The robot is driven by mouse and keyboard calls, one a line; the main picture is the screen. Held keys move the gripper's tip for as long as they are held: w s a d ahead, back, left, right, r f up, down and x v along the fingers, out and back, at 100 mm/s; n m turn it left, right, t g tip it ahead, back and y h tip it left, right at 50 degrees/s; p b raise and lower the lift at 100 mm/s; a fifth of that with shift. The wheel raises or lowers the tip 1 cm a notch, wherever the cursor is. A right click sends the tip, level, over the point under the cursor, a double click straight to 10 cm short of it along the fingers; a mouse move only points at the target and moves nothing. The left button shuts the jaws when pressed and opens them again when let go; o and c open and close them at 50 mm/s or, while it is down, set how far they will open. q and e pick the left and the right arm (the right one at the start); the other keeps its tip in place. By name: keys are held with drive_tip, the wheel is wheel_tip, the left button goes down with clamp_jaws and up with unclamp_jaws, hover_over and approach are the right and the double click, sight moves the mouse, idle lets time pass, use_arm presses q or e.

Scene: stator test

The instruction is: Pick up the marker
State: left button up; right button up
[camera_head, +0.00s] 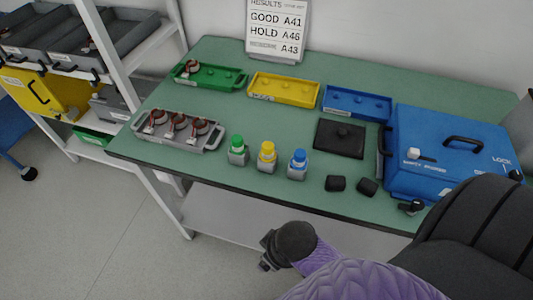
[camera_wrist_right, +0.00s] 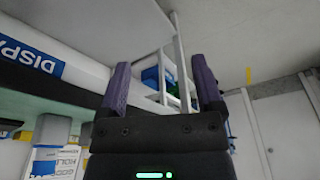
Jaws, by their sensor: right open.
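Three small capped pieces that look like markers stand upright in grey holders near the table's front edge: a green marker (camera_head: 237,143), a yellow marker (camera_head: 267,151) and a blue marker (camera_head: 299,158). Which one is meant cannot be told. My right arm comes in from the lower right in the head view, its dark end in front of and below the table edge, apart from the markers. In the right wrist view my right gripper (camera_wrist_right: 162,88) is open, its two purple fingers apart with nothing between them. My left gripper is not in view.
The green table holds a green tray (camera_head: 187,80), a yellow tray (camera_head: 285,102), a blue tray (camera_head: 357,117), a grey stator tray (camera_head: 213,143), a black pad (camera_head: 340,152) and a blue test box (camera_head: 455,183). Two black blocks lie right of the markers. A results sign (camera_head: 277,55) stands behind.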

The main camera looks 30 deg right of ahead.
drive_tip(key=w+a+r+n+y, duration=0.1)
drive_tip(key=w+a+r+n, duration=0.1)
drive_tip(key=w+r, duration=0.3)
wheel_tip(320, 180, up, 12)
drive_tip(key=n+g+h, duration=0.1)
drive_tip(key=g+h, duration=0.1)
hover_over(268, 145)
drive_tip(key=shift+a+f, duration=0.1)
drive_tip(key=shift+a, duration=0.2)
drive_tip(key=shift+d+f, duration=0.1)
drive_tip(key=shift+d, duration=0.05)
drive_tip(key=f+b, duration=0.2)
drive_tip(key=f, duration=0.2)
drive_tip(key=f+b, duration=0.2)
drive_tip(key=f, duration=0.3)
drive_tip(key=shift+d+f, duration=0.2)
drive_tip(key=shift+f, duration=0.05)
drive_tip(key=shift+c, duration=0.4)
drive_tip(key=shift+r, duration=0.1)
clamp_jaws()
